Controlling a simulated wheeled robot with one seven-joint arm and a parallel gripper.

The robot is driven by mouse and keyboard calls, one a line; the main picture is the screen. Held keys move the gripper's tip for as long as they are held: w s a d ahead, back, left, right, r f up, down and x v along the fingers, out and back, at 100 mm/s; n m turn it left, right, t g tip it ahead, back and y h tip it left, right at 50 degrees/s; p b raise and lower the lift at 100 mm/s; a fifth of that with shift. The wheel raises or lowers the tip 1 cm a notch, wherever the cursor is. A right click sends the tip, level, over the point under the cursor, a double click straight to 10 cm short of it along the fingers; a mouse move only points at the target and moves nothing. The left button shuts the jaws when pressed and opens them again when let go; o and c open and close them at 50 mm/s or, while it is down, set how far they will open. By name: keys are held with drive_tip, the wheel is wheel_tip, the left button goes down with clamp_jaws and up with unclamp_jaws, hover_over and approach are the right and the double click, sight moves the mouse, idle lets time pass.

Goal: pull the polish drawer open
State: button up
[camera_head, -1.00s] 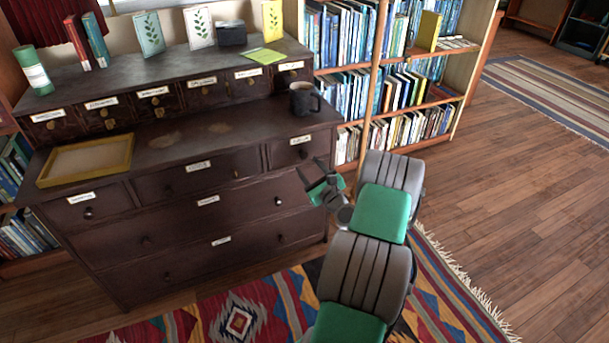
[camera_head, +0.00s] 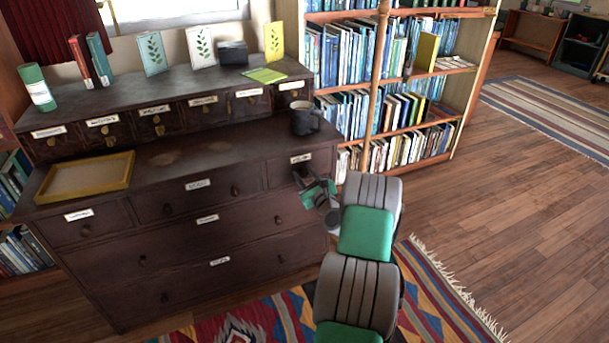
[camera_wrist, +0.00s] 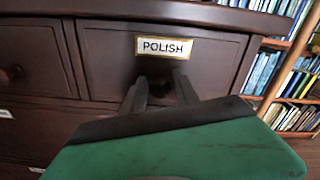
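The polish drawer (camera_wrist: 216,62) is the small top right drawer of the dark wooden dresser. Its label reads POLISH in the wrist view, and the drawer also shows in the head view (camera_head: 283,172). It looks shut, its front level with its neighbours. A dark round knob (camera_wrist: 161,86) sits below the label. My gripper (camera_wrist: 160,92) is in front of the drawer, its two fingers apart on either side of the knob. I cannot tell whether the fingers touch the knob. In the head view my gripper (camera_head: 306,178) is close to the drawer front and partly covers it.
A dark mug (camera_head: 305,119) stands on the dresser top just above the polish drawer. A yellow-rimmed tray (camera_head: 88,178) lies at the left. A bookshelf (camera_head: 440,112) with a wooden pole stands to the right. A patterned rug (camera_head: 440,290) lies on the floor in front.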

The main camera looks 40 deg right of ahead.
clamp_jaws()
idle(1.1)
